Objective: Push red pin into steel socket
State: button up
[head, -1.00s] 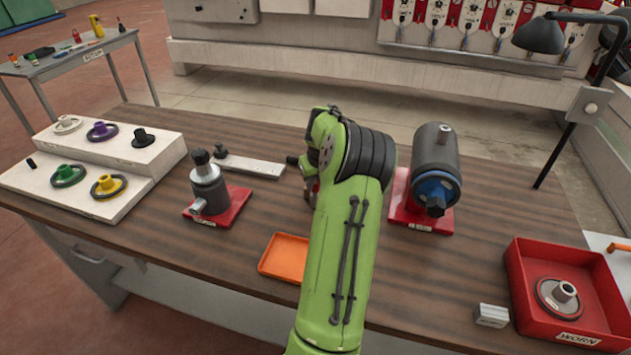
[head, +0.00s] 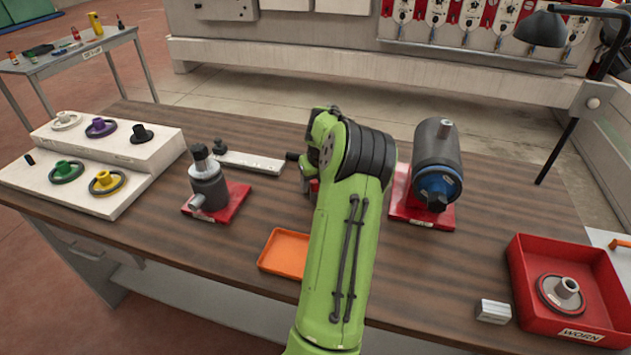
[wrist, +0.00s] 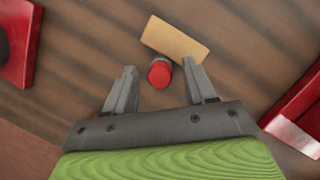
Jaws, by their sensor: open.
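The red pin (wrist: 159,74) shows in the wrist view as a round red end on a red body, between my fingertips and closer to the right finger. My gripper (wrist: 159,66) is open around it, and I see no firm hold. A tan block (wrist: 174,40) lies just beyond the pin; I cannot tell whether they touch. In the head view my arm hides most of the gripper and pin. I cannot clearly identify the steel socket; a grey cylinder with a side stub (head: 208,187) on a red base and a larger grey-blue cylinder (head: 437,160) stand either side.
An orange tray (head: 283,253) lies left of my arm. A white stepped rack (head: 105,157) with coloured wheels stands at the left. A red WORN bin (head: 520,285) and a small metal block (head: 493,312) are at the right. A pale bar (head: 250,163) lies behind.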

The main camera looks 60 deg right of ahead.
jog(key=p+v, duration=0.2)
jog(key=v, duration=1.3)
jog(key=shift+r, duration=0.35)
jog(key=shift+a, duration=0.15)
jog(key=w+a+r+n, duration=0.2)
jog(key=w+a+n, duration=0.1)
jog(key=a+n, duration=0.5)
jog(key=w+a+r+n+h, duration=0.1)
jog(key=w+a+r+n, duration=0.15)
jog(key=a+n, duration=0.6)
jog(key=w+a+r+n, duration=0.1)
jog(key=w+a+n, duration=0.4)
jog(key=a, duration=0.6)
jog(key=s+a+f+n+t+y, duration=0.1)
jog(key=s+a+f+n, duration=0.1)
jog(key=s+a+n, duration=0.4)
jog(key=s+a+f+n+t+y, duration=0.2)
jog(key=s+a+n, duration=0.5)
jog(key=a+n, duration=0.4)
jog(key=n, duration=0.6)
